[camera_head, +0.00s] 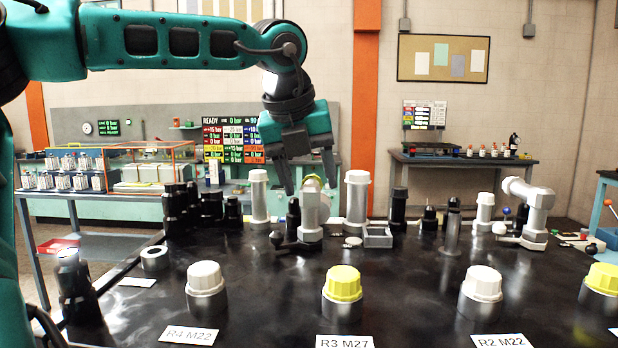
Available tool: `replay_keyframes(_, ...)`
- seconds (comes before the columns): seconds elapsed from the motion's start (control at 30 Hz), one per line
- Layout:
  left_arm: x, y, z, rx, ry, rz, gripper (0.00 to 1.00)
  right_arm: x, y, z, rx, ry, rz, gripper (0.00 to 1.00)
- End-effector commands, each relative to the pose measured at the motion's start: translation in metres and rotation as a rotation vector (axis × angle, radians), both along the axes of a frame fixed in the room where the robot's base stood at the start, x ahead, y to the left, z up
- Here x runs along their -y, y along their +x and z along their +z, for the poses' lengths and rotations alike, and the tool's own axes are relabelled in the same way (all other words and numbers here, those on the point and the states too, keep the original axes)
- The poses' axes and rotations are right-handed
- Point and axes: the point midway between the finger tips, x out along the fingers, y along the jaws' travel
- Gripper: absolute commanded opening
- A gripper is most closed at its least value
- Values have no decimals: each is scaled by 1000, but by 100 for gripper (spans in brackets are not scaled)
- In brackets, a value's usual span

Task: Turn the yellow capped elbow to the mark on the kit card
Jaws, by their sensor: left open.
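My left gripper (311,186) hangs from the arm coming in at the upper left, its fingers pointing down and apart. A grey elbow fitting (313,212) stands below and partly between the fingertips. A bit of yellow shows at its top, partly hidden by the gripper. Whether the fingers touch the elbow I cannot tell. Another grey elbow (537,200) stands at the right, with no yellow seen on it. I cannot tell which sheet or label is the kit card, and no mark on it is readable. My right gripper is not in view.
On the black table (250,270), white-capped cylinders (356,200) and black fittings (398,206) stand close around the elbow. A small grey tray (378,237) is to its right. Yellow-capped (344,284) and white-capped (206,279) fittings stand in front, behind labels such as R3 M27 (345,341).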

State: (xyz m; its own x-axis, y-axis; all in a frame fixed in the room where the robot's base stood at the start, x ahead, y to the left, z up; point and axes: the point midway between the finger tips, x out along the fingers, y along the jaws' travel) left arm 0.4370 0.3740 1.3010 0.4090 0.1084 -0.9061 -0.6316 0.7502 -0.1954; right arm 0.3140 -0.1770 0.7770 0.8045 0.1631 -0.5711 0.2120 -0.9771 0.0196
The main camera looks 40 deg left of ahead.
Motion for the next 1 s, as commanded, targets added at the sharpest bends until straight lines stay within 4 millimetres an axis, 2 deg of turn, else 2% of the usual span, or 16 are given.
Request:
replay_keyframes(0.13, -1, 2, -7, -1, 0, 0, 59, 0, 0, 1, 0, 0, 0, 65)
replay_keyframes(0.4, -1, 3, -7, 0, 0, 0, 57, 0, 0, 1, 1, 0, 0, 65)
replay_keyframes(1.0, -1, 3, -7, -1, 1, 0, 0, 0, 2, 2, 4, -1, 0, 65)
